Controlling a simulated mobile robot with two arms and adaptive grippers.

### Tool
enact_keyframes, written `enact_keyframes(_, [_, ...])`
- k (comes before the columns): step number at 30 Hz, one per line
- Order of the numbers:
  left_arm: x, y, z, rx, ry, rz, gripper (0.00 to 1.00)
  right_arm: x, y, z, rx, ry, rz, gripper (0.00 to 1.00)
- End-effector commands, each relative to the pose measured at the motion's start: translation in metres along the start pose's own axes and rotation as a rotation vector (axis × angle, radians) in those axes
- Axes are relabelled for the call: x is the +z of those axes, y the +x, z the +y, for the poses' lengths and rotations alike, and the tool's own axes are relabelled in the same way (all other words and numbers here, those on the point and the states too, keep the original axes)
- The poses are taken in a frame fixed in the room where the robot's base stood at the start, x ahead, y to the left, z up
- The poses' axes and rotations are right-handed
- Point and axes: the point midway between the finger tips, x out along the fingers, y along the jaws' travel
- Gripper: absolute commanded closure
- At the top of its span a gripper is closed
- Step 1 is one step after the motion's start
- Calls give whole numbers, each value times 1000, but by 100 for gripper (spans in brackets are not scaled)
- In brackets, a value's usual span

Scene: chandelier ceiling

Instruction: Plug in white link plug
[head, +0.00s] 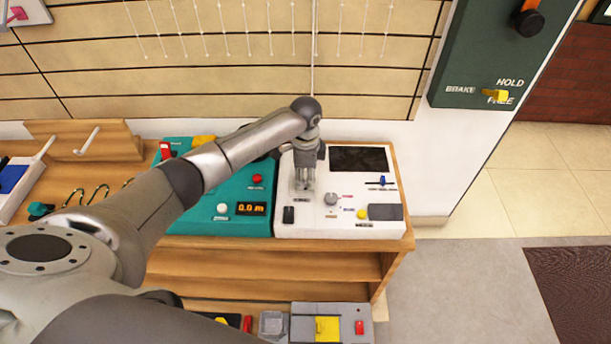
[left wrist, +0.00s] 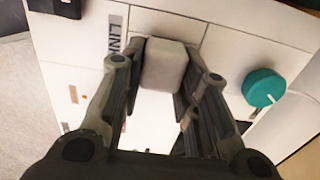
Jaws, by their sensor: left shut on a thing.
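My left gripper (head: 304,184) points down over the left part of a white control panel (head: 290,225). In the left wrist view, its two fingers (left wrist: 164,95) are shut on the white link plug (left wrist: 166,62), a pale block with rounded edges. The plug is beside the printed LINK label (left wrist: 115,35) on the white panel face. Its lower end and any socket under it are hidden, so I cannot tell whether it is seated. In the head view the fingers hide most of the plug. My right gripper is in neither view.
A round knob (head: 330,199) stands close right of the gripper; a teal knob (left wrist: 264,86) shows in the left wrist view. The panel also has a dark screen (head: 358,159) and a yellow button (head: 362,213). A teal box (head: 200,222) adjoins on the left.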

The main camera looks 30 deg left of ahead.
Motion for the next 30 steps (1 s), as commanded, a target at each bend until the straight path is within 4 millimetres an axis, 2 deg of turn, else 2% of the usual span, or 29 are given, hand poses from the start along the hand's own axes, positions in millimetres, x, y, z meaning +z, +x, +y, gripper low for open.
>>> enact_keyframes(15, [0, -1, 0, 1, 0, 0, 87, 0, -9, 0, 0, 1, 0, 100])
enact_keyframes(30, [0, 0, 0, 0, 0, 0, 87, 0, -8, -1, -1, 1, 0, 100])
